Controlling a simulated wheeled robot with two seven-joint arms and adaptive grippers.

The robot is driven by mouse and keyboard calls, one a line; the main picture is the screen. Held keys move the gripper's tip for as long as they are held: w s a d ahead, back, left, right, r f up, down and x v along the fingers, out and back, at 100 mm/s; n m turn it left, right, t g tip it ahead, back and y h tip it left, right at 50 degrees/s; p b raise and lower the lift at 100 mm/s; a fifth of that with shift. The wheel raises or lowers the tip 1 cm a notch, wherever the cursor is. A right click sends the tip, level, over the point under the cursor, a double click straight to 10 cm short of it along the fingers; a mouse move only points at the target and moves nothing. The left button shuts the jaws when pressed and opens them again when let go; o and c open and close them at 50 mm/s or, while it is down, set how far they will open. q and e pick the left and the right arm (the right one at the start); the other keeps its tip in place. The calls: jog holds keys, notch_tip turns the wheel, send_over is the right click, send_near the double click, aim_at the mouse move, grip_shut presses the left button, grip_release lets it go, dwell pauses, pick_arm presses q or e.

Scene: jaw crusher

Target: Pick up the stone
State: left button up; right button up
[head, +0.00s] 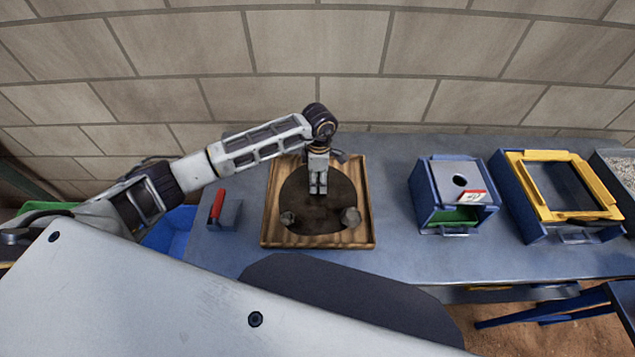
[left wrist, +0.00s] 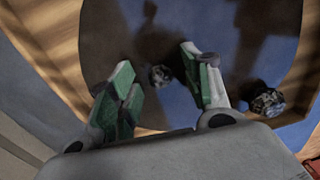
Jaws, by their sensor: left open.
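Two small grey stones lie on a dark round plate (head: 318,212) set in a square wooden tray (head: 267,232). My right gripper is not in view.
A blue box with a holed grey top (head: 455,180) and a yellow-framed blue box (head: 560,195) stand to the right. A block wall (head: 320,60) rises behind. The blue-grey table (head: 395,235) is clear between tray and boxes.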

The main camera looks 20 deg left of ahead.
pick_arm(q)
jog(key=shift+f, duration=0.15)
dwell(0.3)
jog(key=c, duration=1)
